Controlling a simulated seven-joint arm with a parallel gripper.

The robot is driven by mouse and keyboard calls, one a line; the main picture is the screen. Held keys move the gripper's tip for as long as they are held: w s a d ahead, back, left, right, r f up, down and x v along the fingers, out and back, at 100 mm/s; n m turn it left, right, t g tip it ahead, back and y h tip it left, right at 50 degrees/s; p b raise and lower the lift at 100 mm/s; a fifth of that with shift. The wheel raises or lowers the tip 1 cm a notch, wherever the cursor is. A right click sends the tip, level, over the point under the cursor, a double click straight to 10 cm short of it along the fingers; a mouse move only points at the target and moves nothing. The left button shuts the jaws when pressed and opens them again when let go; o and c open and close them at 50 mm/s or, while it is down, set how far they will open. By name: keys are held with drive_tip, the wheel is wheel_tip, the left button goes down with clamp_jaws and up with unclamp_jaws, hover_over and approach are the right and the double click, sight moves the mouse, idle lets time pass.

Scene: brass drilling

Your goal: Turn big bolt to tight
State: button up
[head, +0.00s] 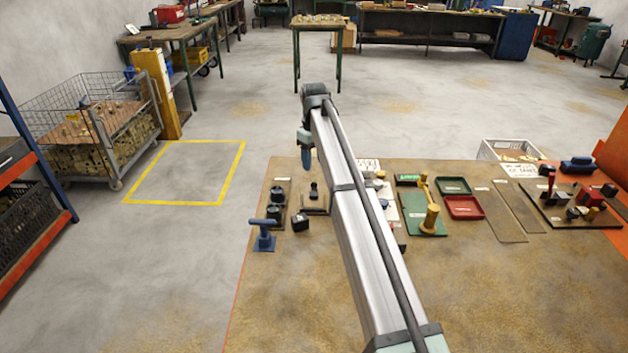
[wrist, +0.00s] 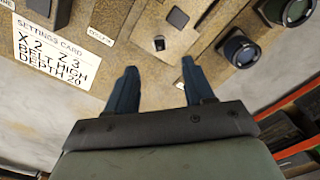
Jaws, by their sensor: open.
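My gripper (head: 307,160) hangs at the far end of the arm, above the far left part of the bench in the head view. In the wrist view its two blue fingers (wrist: 159,66) are spread apart with nothing between them. Two dark round parts, one lower (wrist: 239,50) and one at the top right (wrist: 295,12), sit on a plate right of the fingers. In the head view two dark parts, one farther (head: 277,194) and one nearer (head: 275,214), stand at the bench's left. I cannot tell which thing is the big bolt; no label reads clearly as such.
A settings card (wrist: 55,50) lies left of the fingers. A blue T-handled tool (head: 264,236) and a black block (head: 300,223) stand near the bench's left edge. A green tray (head: 453,186) and red tray (head: 464,208) lie to the right. The bench (head: 520,300) is clear at front right.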

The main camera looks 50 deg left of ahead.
sight(314, 185)
wheel_tip(314, 185, down, 8)
drive_tip(key=shift+f, duration=0.1)
drive_tip(key=shift+c, duration=0.5)
